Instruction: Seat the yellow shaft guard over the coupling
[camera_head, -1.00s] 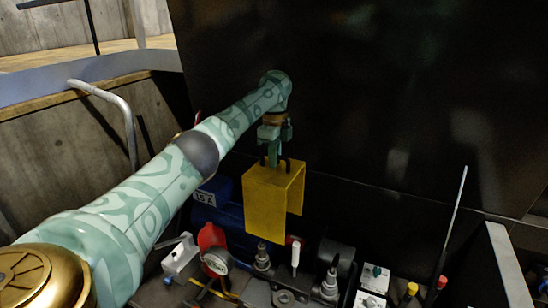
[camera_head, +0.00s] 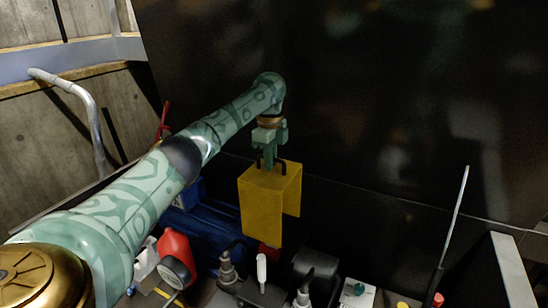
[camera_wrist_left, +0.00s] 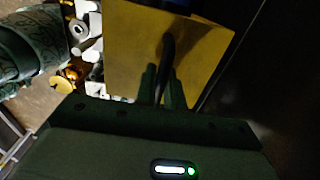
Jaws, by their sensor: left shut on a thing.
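The yellow shaft guard (camera_head: 262,208) is a folded sheet cover with a dark handle on top. It hangs upright in the air above the machinery in the head view. My left gripper (camera_head: 270,162) is shut on its handle from above. In the left wrist view, the guard's yellow top (camera_wrist_left: 130,45) lies below my left gripper (camera_wrist_left: 162,88), with the dark handle between the fingers. A small red part (camera_head: 269,252) shows just under the guard's lower edge; I cannot tell whether it is the coupling. The guard hides what lies behind it. My right gripper is not in view.
A blue motor housing (camera_head: 208,224) lies left of and behind the guard. A dark wall (camera_head: 390,110) rises behind. A thin rod (camera_head: 456,215) stands at right.

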